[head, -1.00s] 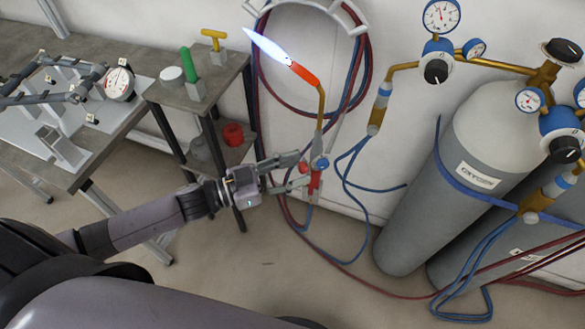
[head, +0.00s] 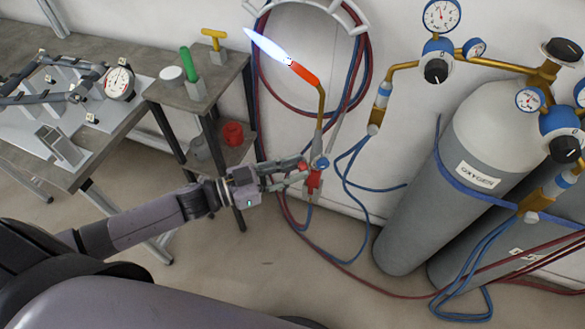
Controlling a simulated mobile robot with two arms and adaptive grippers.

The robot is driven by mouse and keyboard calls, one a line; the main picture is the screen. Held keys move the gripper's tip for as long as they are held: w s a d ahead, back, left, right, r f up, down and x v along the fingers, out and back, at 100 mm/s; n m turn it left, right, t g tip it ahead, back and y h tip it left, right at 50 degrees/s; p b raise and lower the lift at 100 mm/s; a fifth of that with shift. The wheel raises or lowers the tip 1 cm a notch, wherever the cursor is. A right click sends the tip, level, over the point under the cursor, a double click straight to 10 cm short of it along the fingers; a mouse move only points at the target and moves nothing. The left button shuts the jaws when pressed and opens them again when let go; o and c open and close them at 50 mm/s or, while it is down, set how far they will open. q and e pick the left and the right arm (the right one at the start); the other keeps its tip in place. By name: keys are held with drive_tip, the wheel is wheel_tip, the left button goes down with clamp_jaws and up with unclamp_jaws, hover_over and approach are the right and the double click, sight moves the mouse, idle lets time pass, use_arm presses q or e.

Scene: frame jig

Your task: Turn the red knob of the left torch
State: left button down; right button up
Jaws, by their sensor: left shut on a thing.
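One torch (head: 305,76) shows in the head view, with a red-orange tip, a brass neck and a bright blue-white flame. It hangs near the wall with its flame pointing up and left. At its lower end are a blue knob (head: 320,163), a red part (head: 313,183) and a small red knob on the left side. My left gripper (head: 300,171) reaches in from the left and is shut on this small red knob, whose surface is mostly hidden by the fingers. My right gripper is not in view.
Coiled red and blue hoses (head: 262,75) hang behind the torch. Grey gas cylinders (head: 425,205) with gauges stand at the right. A small side table (head: 222,83) and a jig table (head: 98,135) stand at the left. Hoses also lie on the floor.

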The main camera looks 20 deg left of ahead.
use_arm(q)
drive_tip(key=m+p, duration=0.1)
drive_tip(key=m, duration=0.2)
drive_tip(key=shift+r, duration=0.1)
drive_tip(key=m, duration=0.2)
drive_tip(key=shift+m+y, duration=0.3)
drive_tip(key=m, duration=0.3)
drive_tip(key=shift+p, duration=0.4)
drive_tip(key=shift+m, duration=1.6)
drive_tip(key=c, duration=1.4)
unclamp_jaws()
